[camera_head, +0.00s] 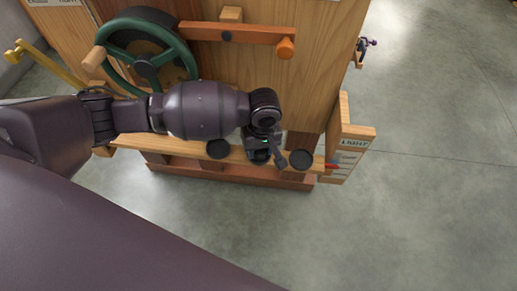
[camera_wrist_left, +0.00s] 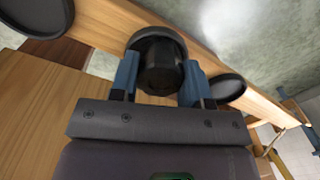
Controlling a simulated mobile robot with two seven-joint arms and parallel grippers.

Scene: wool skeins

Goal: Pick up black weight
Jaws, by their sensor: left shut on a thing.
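The black weight (camera_wrist_left: 160,66) is a dark, round, stubby piece in the left wrist view, at the top middle. It stands between the two blue fingers of my left gripper (camera_wrist_left: 158,80), which is shut on it. A wider black disc shows around its far side; I cannot tell whether that is part of the weight or a dish under it. In the head view my left gripper (camera_head: 267,155) is over the narrow wooden shelf, and the weight is mostly hidden by it. My right gripper is not in view.
Black round discs sit on the shelf (camera_head: 186,151) on either side, one left (camera_head: 218,149) and one right (camera_head: 301,159). A wooden panel with a green wheel (camera_head: 147,63) and an orange-brown lever (camera_head: 235,33) rises behind. Open floor lies beyond.

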